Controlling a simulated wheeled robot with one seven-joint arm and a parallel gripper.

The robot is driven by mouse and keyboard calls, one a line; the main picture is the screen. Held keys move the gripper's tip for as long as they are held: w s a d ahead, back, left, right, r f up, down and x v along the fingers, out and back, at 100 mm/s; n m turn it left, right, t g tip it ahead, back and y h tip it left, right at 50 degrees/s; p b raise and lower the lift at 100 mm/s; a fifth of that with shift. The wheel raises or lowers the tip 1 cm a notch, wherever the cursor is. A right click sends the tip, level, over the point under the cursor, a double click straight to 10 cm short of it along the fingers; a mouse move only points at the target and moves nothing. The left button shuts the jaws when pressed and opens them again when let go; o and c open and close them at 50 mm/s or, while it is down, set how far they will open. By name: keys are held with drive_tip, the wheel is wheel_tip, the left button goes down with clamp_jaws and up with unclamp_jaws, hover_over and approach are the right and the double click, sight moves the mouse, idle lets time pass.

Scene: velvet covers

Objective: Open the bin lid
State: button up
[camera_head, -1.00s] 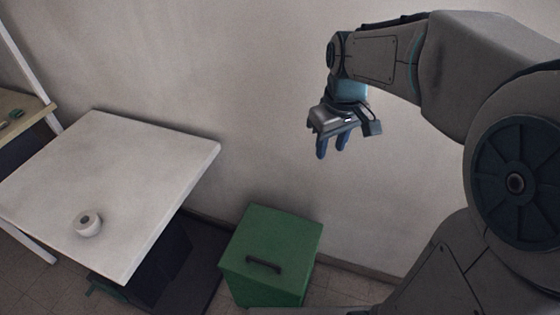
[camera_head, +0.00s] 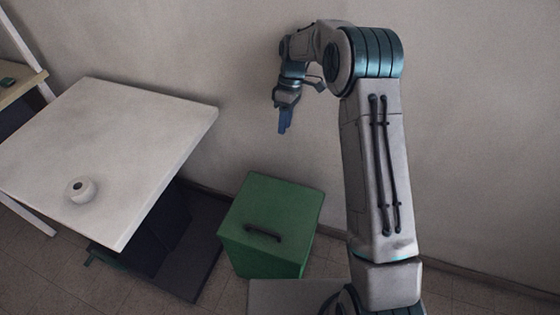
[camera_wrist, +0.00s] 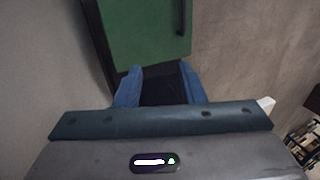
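The green bin (camera_head: 268,258) stands on the floor against the wall. Its lid (camera_head: 273,203) is shut, with a dark bar handle (camera_head: 262,233) on top near the front edge. My gripper (camera_head: 284,128) hangs in the air above the bin's far side, fingers pointing down, apart from it. In the wrist view my gripper (camera_wrist: 160,85) shows two blue fingers spread apart with nothing between them. The green lid (camera_wrist: 145,30) lies ahead of the fingers, and its handle (camera_wrist: 181,17) shows at the top right.
A white table (camera_head: 120,150) stands left of the bin, with a small white round object (camera_head: 80,190) on it. A dark mat or base (camera_head: 190,270) lies on the floor between them. Another table (camera_head: 18,85) is at the far left. The wall (camera_head: 200,50) is close behind.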

drive_tip(key=p+x, duration=0.2)
drive_tip(key=x, duration=1.1)
drive_tip(key=shift+f, duration=0.25)
drive_tip(key=shift+s, duration=0.1)
drive_tip(key=shift+c, duration=0.4)
clamp_jaws()
drive_tip(key=shift+o, duration=0.4)
unclamp_jaws()
drive_tip(key=b+v, duration=0.2)
drive_tip(key=v, duration=1.1)
drive_tip(key=shift+r, duration=0.4)
